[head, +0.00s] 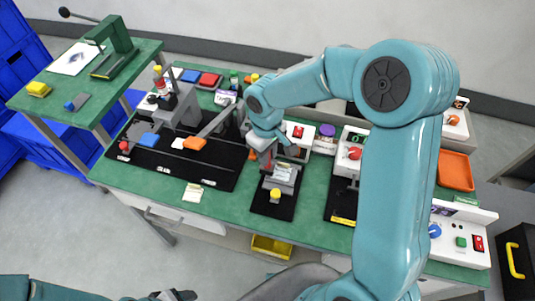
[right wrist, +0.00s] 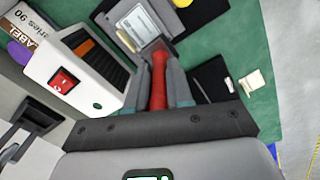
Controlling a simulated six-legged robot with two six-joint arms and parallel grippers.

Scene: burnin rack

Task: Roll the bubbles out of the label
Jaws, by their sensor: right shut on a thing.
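The white label (head: 282,173) lies on a grey block on a small black mat (head: 262,208). It shows larger in the right wrist view (right wrist: 138,25); bubbles are too small to make out. My right gripper (head: 272,153) is low beside the label's block. In the right wrist view, my right gripper (right wrist: 162,92) is shut on the red handle (right wrist: 159,85) of a roller. The roller's dark head (right wrist: 156,48) is at the label's near edge; I cannot tell whether it touches. My left gripper (head: 176,295) is at the bottom edge, away from the bench, its jaws unclear.
A white box with a red switch (right wrist: 63,82) stands close beside my right gripper; a label box (right wrist: 30,28) is behind it. A lever press on a black mat (head: 215,172) stands to the left. An orange tray (head: 456,171) is at right. The green front strip is mostly clear.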

